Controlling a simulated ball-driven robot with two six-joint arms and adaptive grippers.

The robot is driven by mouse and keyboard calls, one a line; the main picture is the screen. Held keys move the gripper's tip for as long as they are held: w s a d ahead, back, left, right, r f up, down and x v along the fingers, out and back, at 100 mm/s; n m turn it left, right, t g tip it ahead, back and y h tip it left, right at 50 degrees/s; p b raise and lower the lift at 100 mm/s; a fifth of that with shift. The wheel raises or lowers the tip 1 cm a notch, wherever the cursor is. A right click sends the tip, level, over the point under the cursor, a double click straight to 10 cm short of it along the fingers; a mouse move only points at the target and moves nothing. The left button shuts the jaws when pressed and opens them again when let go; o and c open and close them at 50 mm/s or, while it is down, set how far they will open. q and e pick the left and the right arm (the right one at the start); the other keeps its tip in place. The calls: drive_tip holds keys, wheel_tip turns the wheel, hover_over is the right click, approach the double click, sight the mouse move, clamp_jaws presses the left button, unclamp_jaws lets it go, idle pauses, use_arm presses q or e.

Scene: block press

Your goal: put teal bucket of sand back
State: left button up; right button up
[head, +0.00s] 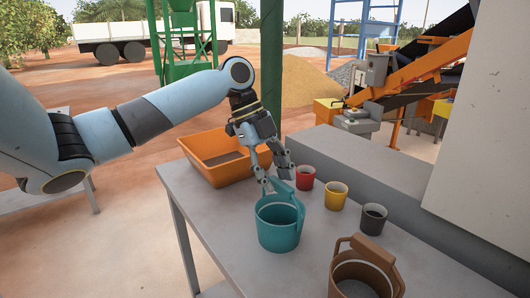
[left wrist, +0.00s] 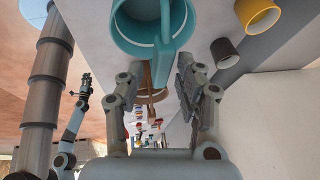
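The teal bucket (head: 278,232) stands upright on the grey table, its handle raised on the far side. It also shows at the top of the left wrist view (left wrist: 132,38). I cannot make out sand in it. My left gripper (head: 277,184) points down just behind the bucket, close to the handle. In the left wrist view its two fingers (left wrist: 158,88) are spread, with no object clamped between them; whether they touch the handle is unclear. My right gripper (left wrist: 85,84) shows small at the left of the wrist view, away from the bucket; its finger state is too small to tell.
A grey ledge (head: 420,218) borders the right. Bare table lies left of the teal bucket.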

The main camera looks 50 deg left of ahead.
use_arm(q)
drive_tip(key=v, duration=0.8)
drive_tip(key=shift+b, duration=0.35)
drive_tip(key=shift+a+r, duration=0.1)
drive_tip(key=shift+a, duration=0.05)
